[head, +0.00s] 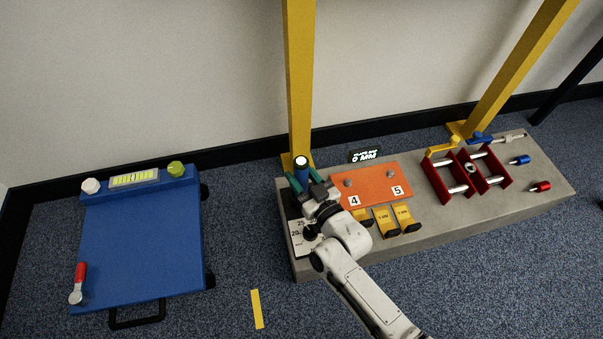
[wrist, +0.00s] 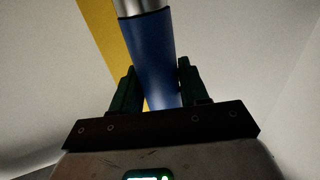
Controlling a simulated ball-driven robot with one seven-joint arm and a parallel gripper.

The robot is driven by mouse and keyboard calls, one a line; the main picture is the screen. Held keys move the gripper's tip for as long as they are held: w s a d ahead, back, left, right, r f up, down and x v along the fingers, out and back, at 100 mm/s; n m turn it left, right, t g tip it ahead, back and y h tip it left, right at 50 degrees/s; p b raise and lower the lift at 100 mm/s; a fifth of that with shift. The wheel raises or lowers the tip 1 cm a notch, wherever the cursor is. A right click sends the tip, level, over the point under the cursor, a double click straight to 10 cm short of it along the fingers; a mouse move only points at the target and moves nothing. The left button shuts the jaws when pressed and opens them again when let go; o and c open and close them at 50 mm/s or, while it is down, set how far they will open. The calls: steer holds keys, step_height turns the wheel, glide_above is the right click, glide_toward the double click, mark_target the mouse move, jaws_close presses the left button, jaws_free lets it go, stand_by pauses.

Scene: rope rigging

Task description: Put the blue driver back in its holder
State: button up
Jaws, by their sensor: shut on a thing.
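The blue driver (wrist: 152,50) stands between the two dark green fingers of my gripper (wrist: 157,84) in the wrist view, with a bare silver end at the top edge. In the head view my gripper (head: 303,183) is shut on the driver (head: 302,174), near the foot of the left yellow post. The driver's top shows bright and round there, and its lower part is hidden by my gripper. I cannot make out the driver's holder in either view.
A grey bench (head: 445,222) carries an orange plate (head: 378,185), yellow blocks (head: 386,221) and a red frame (head: 434,181). A yellow post (head: 299,90) rises close behind my gripper. A blue board (head: 140,245) lies left, with open carpet between.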

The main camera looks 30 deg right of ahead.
steer(key=shift+f, duration=0.3)
steer(key=o, duration=1.2)
steer(key=shift+f, duration=0.1)
steer(key=shift+o, duration=0.2)
steer(key=shift+f, duration=0.1)
steer(key=s+p, duration=0.4)
steer(key=s, duration=0.6)
steer(key=shift+s+d, duration=0.35)
steer(key=shift+s, duration=0.05)
steer(key=shift+w, duration=0.1)
